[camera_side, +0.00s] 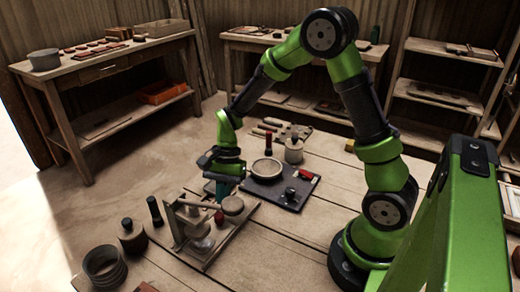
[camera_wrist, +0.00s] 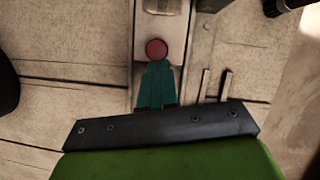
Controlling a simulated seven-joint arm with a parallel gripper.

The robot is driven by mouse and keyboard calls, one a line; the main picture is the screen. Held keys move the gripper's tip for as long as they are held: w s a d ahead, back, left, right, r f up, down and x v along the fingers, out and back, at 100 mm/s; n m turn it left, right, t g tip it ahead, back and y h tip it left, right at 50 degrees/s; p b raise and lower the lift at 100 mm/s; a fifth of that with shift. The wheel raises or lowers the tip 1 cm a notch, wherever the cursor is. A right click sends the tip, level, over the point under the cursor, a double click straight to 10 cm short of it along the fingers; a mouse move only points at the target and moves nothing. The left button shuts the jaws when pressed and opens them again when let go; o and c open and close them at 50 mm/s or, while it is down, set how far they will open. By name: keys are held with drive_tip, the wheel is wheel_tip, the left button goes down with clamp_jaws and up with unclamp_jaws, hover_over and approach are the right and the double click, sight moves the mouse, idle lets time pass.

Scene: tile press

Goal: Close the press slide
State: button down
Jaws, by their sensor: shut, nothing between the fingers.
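The press (camera_side: 186,228) stands on a wooden base on the table, in the lower left of the side view, with a pale round part on its right. A small red knob (camera_side: 219,216) shows on the press, and from above in the wrist view (camera_wrist: 156,49) it sits on a pale strip, which looks like the slide. My gripper (camera_side: 221,199), with teal fingers, points down just behind the knob in the side view. In the wrist view the shut, empty fingertips (camera_wrist: 157,66) are right against or just short of the knob; I cannot tell if they touch.
A dark tray (camera_side: 290,203) with a round pale dish (camera_side: 266,168) lies right of the press. A dark-handled tool (camera_side: 155,211), a dark-topped jar (camera_side: 131,236) and a stack of dark rings (camera_side: 104,267) stand to its left. The planks right of the press are clear.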

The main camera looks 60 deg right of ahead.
drive_tip(key=shift+a, duration=0.45)
drive_tip(key=shift+s+f, duration=0.1)
drive_tip(key=shift+d, duration=0.35)
drive_tip(key=d, duration=0.1)
drive_tip(key=w+d, duration=0.1)
drive_tip(key=d, duration=0.1)
drive_tip(key=shift+w, duration=0.1)
drive_tip(key=v, duration=1)
drive_tip(key=s+a+r+n+t+h, duration=0.1)
drive_tip(key=s+a+r+n+t, duration=0.1)
drive_tip(key=s+r+n+t, duration=0.2)
drive_tip(key=s+a+r+n+t+h, duration=0.1)
drive_tip(key=s+a+r+n+t, duration=0.2)
drive_tip(key=s+r+n, duration=0.3)
drive_tip(key=s+n+t, duration=0.1)
drive_tip(key=s, duration=0.3)
drive_tip(key=shift+s+r, duration=0.15)
drive_tip(key=shift+r, duration=0.25)
